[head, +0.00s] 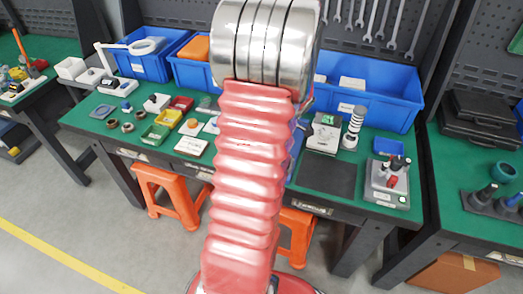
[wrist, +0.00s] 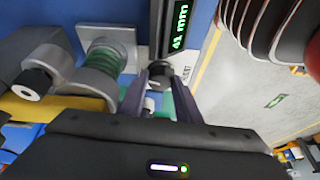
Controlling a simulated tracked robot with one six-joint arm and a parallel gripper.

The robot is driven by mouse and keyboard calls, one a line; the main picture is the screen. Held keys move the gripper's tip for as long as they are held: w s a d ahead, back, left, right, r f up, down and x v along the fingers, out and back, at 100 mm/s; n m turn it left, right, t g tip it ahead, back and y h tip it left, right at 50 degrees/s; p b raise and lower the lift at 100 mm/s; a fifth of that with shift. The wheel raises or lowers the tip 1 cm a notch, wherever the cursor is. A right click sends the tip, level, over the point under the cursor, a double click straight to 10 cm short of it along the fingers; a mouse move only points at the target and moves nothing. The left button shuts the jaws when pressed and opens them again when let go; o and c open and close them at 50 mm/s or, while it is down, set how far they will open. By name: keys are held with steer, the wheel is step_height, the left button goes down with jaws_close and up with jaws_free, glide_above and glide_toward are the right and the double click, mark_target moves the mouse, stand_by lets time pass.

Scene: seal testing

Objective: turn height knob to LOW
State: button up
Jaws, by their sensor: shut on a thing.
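The height knob (wrist: 158,71) is small and dark and shows between my fingers in the wrist view, on a panel with a partly covered label. Beside it a dark upright strip carries a green display (wrist: 180,27) reading "41 mm". My gripper (wrist: 160,82) is shut on the knob, one finger on each side. I cannot tell which way the knob is turned, and I see no LOW mark. In the head view my red arm hides the middle of the bench, and neither knob nor gripper shows.
In the wrist view, a green-wrapped cylinder (wrist: 104,58) and a grey part with a black knob (wrist: 32,84) stand left of my gripper. In the head view, the green bench (head: 85,118) holds blue bins (head: 375,100) and several small trays. Orange stools (head: 168,190) stand below.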

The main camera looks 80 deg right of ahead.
steer(key=shift+a+f, duration=0.15)
steer(key=shift+a, duration=0.05)
steer(key=o, duration=1.1)
steer(key=shift+c, duration=0.2)
steer(key=shift+d, duration=0.15)
